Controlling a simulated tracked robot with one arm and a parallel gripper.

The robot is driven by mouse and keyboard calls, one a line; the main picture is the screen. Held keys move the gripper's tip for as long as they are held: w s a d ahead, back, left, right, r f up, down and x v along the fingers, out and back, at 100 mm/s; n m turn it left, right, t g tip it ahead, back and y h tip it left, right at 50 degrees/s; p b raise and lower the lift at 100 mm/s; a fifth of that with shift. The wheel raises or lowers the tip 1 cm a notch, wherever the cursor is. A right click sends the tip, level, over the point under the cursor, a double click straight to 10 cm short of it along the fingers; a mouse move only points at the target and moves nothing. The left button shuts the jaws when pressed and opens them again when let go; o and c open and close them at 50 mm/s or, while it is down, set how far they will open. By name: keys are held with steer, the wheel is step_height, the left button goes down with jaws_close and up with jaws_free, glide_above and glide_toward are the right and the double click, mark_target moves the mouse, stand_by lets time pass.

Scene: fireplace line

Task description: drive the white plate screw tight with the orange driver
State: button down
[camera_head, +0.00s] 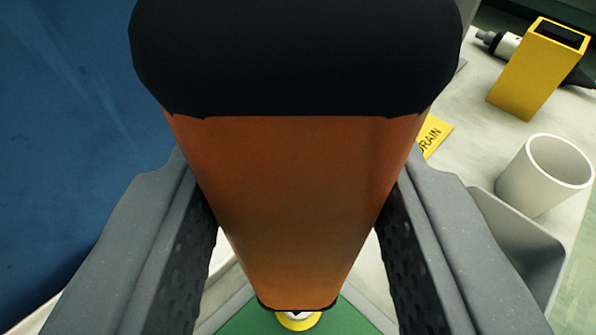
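The orange driver (290,200) fills the middle of the view, with a broad black cap towards me and an orange body that narrows away from me. My gripper (300,265) has one grey finger with a dark ribbed pad on each side of the body, and both pads press against it. A small yellow and white piece (297,320) shows just past the driver's narrow end, above a green surface (338,320). I cannot tell whether it is part of the driver or the white plate screw. The driver's tip is hidden behind its own body.
A blue surface (75,130) fills the left. On a pale bench at right are a yellow holder (530,80), a white and black tool (505,44) partly behind it, a white cup (530,185), a grey tray (520,245) and a yellow label reading "DRAIN" (433,134).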

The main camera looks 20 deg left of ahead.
steer(key=shift+s+d+f+b, duration=0.1)
steer(key=shift+f+b, duration=0.5)
steer(key=shift+f, duration=0.65)
stand_by(1.5)
steer(key=shift+r, duration=0.1)
steer(key=shift+r+p, duration=1.3)
steer(key=shift+r, duration=0.55)
steer(key=shift+r+p, duration=1.75)
steer(key=shift+r, duration=0.8)
steer(key=shift+f, duration=0.1)
